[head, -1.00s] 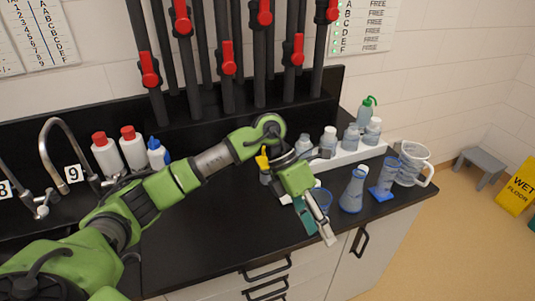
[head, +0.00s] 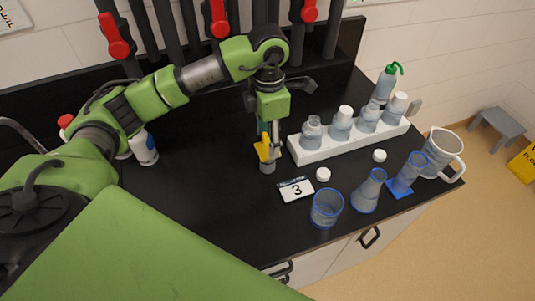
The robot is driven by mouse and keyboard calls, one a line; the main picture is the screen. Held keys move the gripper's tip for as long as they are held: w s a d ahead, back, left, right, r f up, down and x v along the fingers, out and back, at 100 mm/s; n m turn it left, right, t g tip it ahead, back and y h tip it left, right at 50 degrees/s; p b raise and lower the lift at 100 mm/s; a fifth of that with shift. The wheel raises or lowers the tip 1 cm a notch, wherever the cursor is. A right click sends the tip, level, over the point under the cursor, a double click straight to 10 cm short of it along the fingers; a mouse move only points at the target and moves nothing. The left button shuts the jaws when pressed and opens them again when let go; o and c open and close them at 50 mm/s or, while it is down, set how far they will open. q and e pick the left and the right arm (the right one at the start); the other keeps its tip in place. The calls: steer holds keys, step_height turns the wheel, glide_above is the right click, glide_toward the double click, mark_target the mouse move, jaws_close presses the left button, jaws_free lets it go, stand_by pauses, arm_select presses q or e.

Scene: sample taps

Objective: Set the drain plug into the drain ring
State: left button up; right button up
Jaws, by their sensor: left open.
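I cannot make out a drain plug or a drain ring in the head view. My left gripper (head: 268,138) points down over the black counter (head: 215,205). It is open, and its fingers are partly hidden. A small object with a yellow top (head: 265,152) and a grey lower part stands directly under or just beside the fingers. I cannot tell whether they touch it. My right gripper is not in view.
A white rack (head: 310,155) of bottles stands right of the gripper. A number 3 card (head: 296,190), white cap (head: 323,174), beaker (head: 327,208), flask (head: 369,190), cylinder (head: 408,175) and jug (head: 442,152) line the front. Black pipes with red-handled valves (head: 219,20) rise behind.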

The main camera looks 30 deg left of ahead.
mark_target(268, 159)
arm_select(q)
step_height(268, 159, down, 4)
steer(key=shift+r+p, duration=0.2)
steer(key=shift+p, duration=0.15)
steer(key=shift+f, duration=0.2)
steer(key=shift+f+p, duration=0.3)
steer(key=shift+p, duration=0.1)
steer(key=f+p, duration=0.2)
steer(key=f, duration=0.2)
steer(key=shift+s, duration=0.2)
steer(key=shift+f, duration=0.3)
steer(key=shift+w+r, duration=0.1)
jaws_close()
steer(key=shift+r, duration=0.1)
